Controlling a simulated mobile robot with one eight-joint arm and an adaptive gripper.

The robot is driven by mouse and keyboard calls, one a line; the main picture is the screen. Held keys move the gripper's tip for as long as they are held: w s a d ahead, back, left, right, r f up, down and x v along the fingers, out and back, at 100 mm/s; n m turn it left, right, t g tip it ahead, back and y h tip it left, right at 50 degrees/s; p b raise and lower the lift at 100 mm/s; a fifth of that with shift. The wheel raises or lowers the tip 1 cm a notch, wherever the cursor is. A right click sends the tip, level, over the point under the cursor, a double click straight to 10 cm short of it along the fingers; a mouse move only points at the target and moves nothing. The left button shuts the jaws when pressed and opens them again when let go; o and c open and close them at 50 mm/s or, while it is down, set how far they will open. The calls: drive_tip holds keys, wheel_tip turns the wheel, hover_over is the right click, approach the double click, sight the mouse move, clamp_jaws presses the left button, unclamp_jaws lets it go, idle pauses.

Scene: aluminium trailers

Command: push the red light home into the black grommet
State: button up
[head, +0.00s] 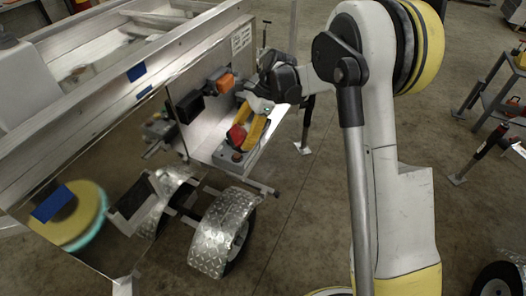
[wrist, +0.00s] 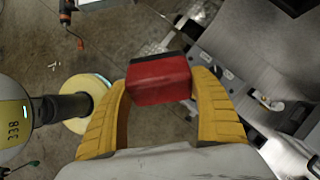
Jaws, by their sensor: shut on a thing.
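The red light (wrist: 160,80) is a boxy red block with a dark upper edge. It sits between the two yellow fingers of my gripper (wrist: 162,98), which are shut on it. In the head view my gripper (head: 248,130) holds the red light (head: 236,135) beside the trailer, in front of and below its end panel. A black block or opening (head: 190,107) on that panel may be the black grommet; I cannot tell for sure. The light is apart from it. No grommet can be made out in the wrist view.
The aluminium trailer (head: 165,75) fills the left, with a shiny side that mirrors things. An orange light (head: 225,84) is on its panel. A grey box (head: 232,158) lies below my gripper, and a treadplate fender (head: 222,232) stands lower.

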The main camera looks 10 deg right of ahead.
drive_tip(key=w+a+r+m+t+y+b, duration=0.1)
drive_tip(key=w+a+m+t+y+b, duration=0.2)
drive_tip(key=w+m+t, duration=0.6)
drive_tip(key=shift+a+m+t+y+b, duration=0.3)
drive_tip(key=shift+a+m+y+b, duration=0.1)
drive_tip(key=shift+a+y, duration=0.75)
drive_tip(key=shift+d, duration=0.1)
drive_tip(key=shift+w+a+r, duration=0.1)
drive_tip(key=shift+w+a, duration=0.8)
drive_tip(key=shift+a, duration=0.25)
drive_tip(key=shift+w+a, duration=0.85)
drive_tip(key=shift+a, duration=0.3)
drive_tip(key=shift+w+a+b, duration=0.3)
drive_tip(key=shift+w+a, duration=0.25)
drive_tip(key=shift+a, duration=0.15)
drive_tip(key=shift+w+a+b, duration=0.25)
drive_tip(key=shift+w+a, duration=0.25)
drive_tip(key=shift+a, duration=0.2)
drive_tip(key=o, duration=1.4)
drive_tip(key=shift+c, duration=0.2)
